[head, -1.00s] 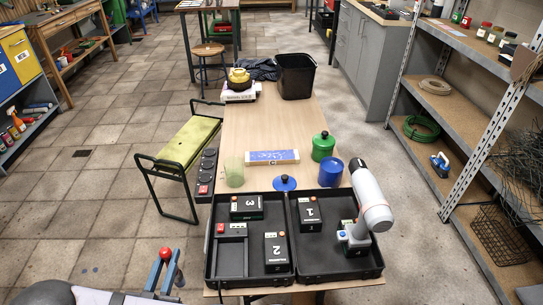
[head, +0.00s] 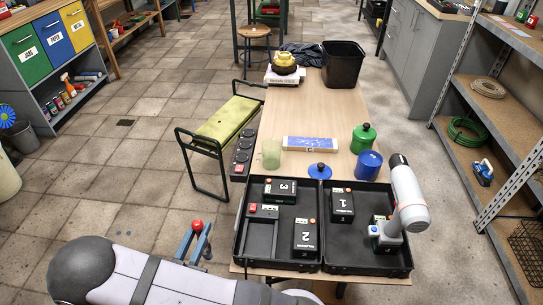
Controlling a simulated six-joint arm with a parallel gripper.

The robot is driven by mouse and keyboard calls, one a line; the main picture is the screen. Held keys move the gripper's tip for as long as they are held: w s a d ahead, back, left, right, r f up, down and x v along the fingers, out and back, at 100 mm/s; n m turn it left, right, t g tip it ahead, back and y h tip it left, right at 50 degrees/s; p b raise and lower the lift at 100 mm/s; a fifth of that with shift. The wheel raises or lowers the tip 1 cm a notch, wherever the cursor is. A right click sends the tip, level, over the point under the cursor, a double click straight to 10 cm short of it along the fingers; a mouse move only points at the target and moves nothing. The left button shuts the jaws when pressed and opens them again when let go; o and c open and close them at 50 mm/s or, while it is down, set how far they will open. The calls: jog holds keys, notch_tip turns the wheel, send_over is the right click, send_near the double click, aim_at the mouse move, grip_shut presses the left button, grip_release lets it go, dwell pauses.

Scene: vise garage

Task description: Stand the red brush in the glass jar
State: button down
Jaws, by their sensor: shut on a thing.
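The glass jar (head: 271,153) is a pale green, see-through vessel. It stands upright on the wooden table, behind the open black case and beside the blue-and-white box. No brush shows inside it. My gripper (head: 196,238) is at the lower left, clear of the table's left side and nearer the camera than the jar. Its blue fingers are shut on a small red thing, the red brush (head: 197,225). Only the rounded red top of the brush shows between the fingers; the rest is hidden or too small to tell. The gripper and jar are well apart.
A black case (head: 266,260) with numbered black blocks and an upright white-and-grey tool (head: 408,198) fills the table's near end. A blue-and-white box (head: 309,143), blue lid (head: 319,170), green canister (head: 363,139) and blue cup (head: 367,165) stand near the jar.

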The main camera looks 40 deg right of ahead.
dwell(0.3)
jog(key=w+d+r+m+g+h+p, duration=0.1)
jog(key=w+d+r+m+g+p, duration=0.2)
jog(key=d+r+p, duration=0.8)
jog(key=w+d+r+m+g+h+p, duration=0.2)
jog(key=w+d+r+g+p, duration=0.3)
jog(key=d+r+p, duration=0.6)
jog(key=w+d+r, duration=0.1)
jog(key=d+r, duration=0.5)
jog(key=d, duration=0.3)
jog(key=shift+d+r+m+h+p, duration=0.2)
jog(key=shift+r+m+h+p, duration=0.1)
jog(key=shift+r+m+p, duration=0.1)
jog(key=shift+f, duration=0.2)
notch_tip(320, 180, down, 12)
jog(key=b, duration=0.9)
jog(key=shift+f+b, duration=0.2)
jog(key=shift+b, duration=0.15)
